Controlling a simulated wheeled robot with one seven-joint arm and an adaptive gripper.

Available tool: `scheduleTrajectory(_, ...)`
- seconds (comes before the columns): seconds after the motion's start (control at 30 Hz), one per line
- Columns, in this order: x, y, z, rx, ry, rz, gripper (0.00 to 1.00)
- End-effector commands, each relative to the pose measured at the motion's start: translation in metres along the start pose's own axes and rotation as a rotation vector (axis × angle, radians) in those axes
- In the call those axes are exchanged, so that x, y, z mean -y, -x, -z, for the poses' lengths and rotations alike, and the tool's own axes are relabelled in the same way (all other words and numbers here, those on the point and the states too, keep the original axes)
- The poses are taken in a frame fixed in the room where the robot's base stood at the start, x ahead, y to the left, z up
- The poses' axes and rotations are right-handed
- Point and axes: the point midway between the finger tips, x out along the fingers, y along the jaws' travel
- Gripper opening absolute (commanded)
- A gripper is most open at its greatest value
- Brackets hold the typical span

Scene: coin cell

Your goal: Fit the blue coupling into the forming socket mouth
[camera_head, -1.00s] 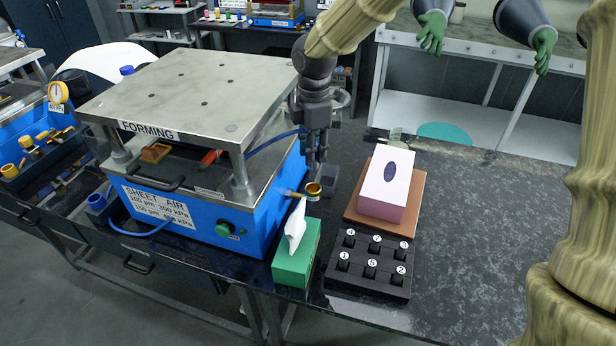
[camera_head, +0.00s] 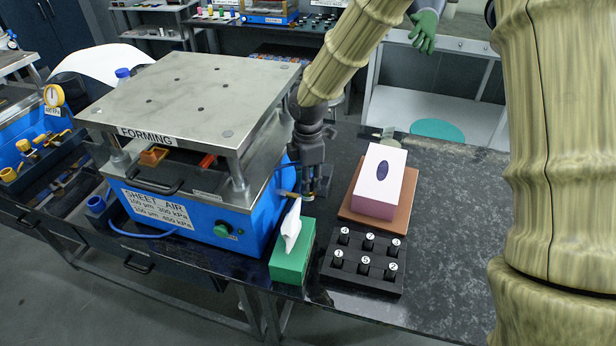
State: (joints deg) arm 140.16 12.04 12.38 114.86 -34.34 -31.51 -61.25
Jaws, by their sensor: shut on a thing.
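My gripper (camera_head: 314,188) points down at the right side of the blue FORMING press (camera_head: 255,215). It is shut on what appears to be the blue coupling, which the fingers almost wholly hide. A blue hose (camera_head: 282,166) runs from the press toward the gripper. The forming socket is on a brass stub (camera_head: 287,193) that comes out of the press's right side. Its mouth is at the fingertips and mostly covered by them. I cannot tell whether the coupling is in the mouth, touching it or just above it.
A green tissue box (camera_head: 291,262) with a white tissue stands just in front of the socket. A black numbered block (camera_head: 361,280) and a white-and-mauve box (camera_head: 378,180) on a brown board (camera_head: 350,208) are to the right. The dark bench top (camera_head: 445,220) is clear farther right.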

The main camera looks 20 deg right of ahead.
Motion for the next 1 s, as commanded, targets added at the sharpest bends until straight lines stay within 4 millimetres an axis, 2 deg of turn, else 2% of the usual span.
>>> scheduleTrajectory(0.3,0.0,-0.003,0.0,0.0,0.0,0.0,0.0)
scheduleTrajectory(0.33,0.0,-0.003,0.0,0.0,0.0,0.0,0.28)
scheduleTrajectory(0.43,0.0,-0.003,0.0,0.0,0.0,0.0,0.46)
scheduleTrajectory(0.77,0.0,-0.001,0.0,0.0,0.0,0.0,0.46)
scheduleTrajectory(1.0,-0.001,0.016,0.0,-0.001,-0.001,-0.003,0.46)
